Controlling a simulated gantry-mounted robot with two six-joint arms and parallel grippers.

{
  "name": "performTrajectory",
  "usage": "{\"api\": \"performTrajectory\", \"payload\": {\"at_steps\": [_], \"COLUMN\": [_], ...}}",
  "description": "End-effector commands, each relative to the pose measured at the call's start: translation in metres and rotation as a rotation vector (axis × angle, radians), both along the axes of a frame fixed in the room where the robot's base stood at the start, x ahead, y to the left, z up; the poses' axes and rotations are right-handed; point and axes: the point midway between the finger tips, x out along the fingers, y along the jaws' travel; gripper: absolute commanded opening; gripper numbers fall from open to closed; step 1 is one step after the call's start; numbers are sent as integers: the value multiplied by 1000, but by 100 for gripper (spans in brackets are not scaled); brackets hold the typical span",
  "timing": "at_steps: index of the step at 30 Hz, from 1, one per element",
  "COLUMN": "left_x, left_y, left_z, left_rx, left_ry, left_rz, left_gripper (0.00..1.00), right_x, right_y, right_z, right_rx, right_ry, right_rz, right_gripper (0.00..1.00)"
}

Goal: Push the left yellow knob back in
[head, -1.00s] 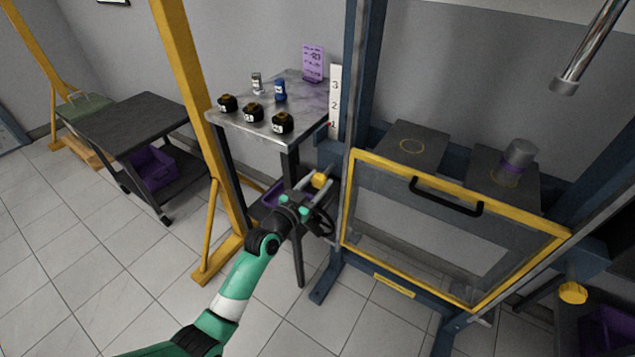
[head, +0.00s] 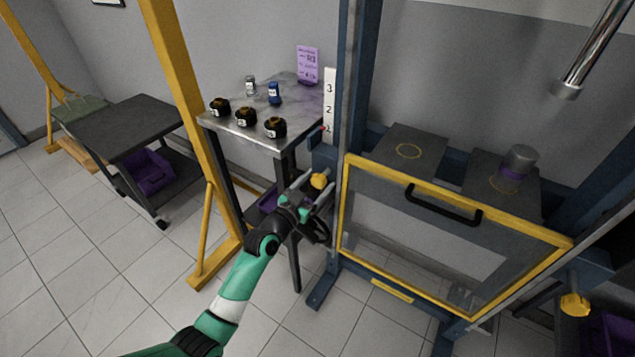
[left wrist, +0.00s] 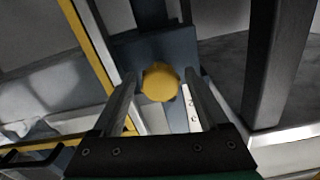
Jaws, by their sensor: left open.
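The left yellow knob (head: 319,181) sits on the left side of the blue press frame. In the left wrist view the knob (left wrist: 160,82) is round and lies between and beyond the fingertips. My left gripper (head: 313,187) is open, its fingers pointing at the knob. In the left wrist view the gripper (left wrist: 163,85) has one finger on each side of the knob; I cannot tell if they touch it. A second yellow knob (head: 574,305) is on the right side of the frame. My right gripper is out of view.
A yellow-framed clear guard with a black handle (head: 443,205) covers the press front. A metal table (head: 235,127) with several black parts stands behind my left arm. A yellow gantry post (head: 187,90) stands left of it. Open tiled floor lies at the lower left.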

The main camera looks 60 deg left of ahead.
Motion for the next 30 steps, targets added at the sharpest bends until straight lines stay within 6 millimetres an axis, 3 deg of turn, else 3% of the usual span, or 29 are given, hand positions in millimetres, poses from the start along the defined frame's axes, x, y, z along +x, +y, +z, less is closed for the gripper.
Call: {"api": "performTrajectory", "payload": {"at_steps": [11, 14, 24, 30], "left_x": [-5, -18, -89, -107], "left_y": [-2, -7, -36, -43], "left_z": [1, 2, 1, 1], "left_rx": [0, -1, -1, 0], "left_ry": [0, 1, 0, -1], "left_rz": [0, 0, 1, 1], "left_gripper": [82, 82, 82, 82], "right_x": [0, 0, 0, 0], "right_y": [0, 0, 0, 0], "right_z": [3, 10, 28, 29], "right_rx": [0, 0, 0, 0], "right_ry": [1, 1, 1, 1], "right_rz": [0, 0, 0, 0], "right_gripper": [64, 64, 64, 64]}}
